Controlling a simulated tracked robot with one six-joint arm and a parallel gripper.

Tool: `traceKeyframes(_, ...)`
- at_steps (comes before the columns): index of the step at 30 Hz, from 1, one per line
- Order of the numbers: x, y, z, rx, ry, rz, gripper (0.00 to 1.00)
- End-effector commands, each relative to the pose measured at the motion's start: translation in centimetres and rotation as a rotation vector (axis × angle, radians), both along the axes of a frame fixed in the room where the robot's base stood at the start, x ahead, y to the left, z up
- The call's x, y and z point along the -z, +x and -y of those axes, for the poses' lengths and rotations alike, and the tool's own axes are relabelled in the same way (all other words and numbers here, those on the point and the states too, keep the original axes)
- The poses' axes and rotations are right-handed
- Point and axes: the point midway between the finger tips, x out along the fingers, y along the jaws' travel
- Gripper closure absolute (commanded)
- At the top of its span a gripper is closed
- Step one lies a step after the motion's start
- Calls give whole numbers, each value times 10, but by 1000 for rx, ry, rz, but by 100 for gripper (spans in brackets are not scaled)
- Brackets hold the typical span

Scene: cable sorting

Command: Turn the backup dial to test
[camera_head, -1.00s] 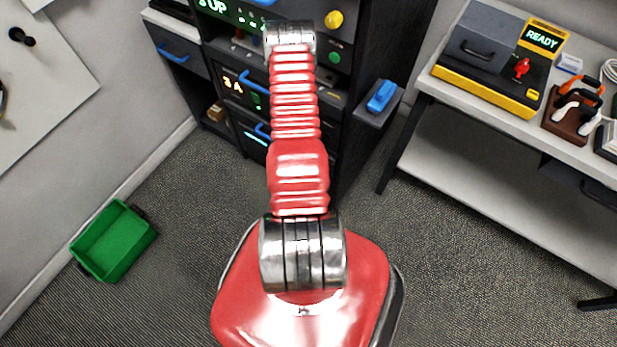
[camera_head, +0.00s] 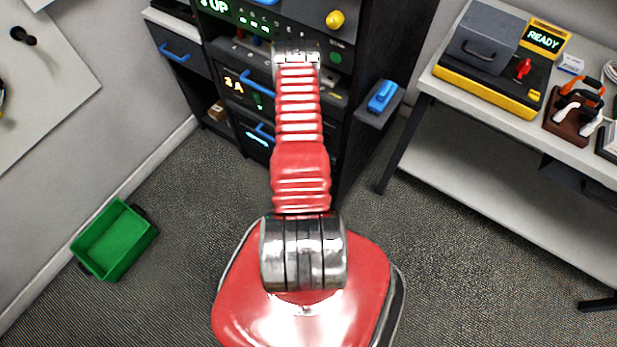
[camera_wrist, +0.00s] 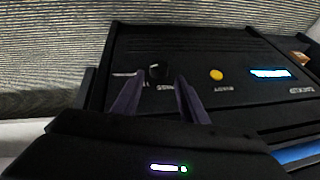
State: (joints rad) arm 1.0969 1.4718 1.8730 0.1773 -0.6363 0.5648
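A round black dial (camera_wrist: 158,70) sits on a dark panel (camera_wrist: 215,55) in the wrist view, with small white lettering beside it that I cannot read. My gripper (camera_wrist: 157,82) has its two dark fingers apart, one on each side of the dial and just short of it in the picture. I cannot tell whether they touch it. A yellow button (camera_wrist: 216,75) and a lit cyan display (camera_wrist: 270,73) share the panel. In the head view, a cyan display (camera_head: 257,139) shows low on the equipment rack (camera_head: 350,75), and my arm hides my gripper and the dial.
Blue handles (camera_head: 250,79) stick out from the rack front. A blue object (camera_head: 382,96) sits on a shelf at the rack's right. A table (camera_head: 470,185) stands at the right. A green bin (camera_head: 113,240) is on the floor at the left.

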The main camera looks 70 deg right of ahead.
Motion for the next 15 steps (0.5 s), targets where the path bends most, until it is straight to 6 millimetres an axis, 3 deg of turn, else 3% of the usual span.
traceKeyframes(15,57,6,25,-1,0,0,61)
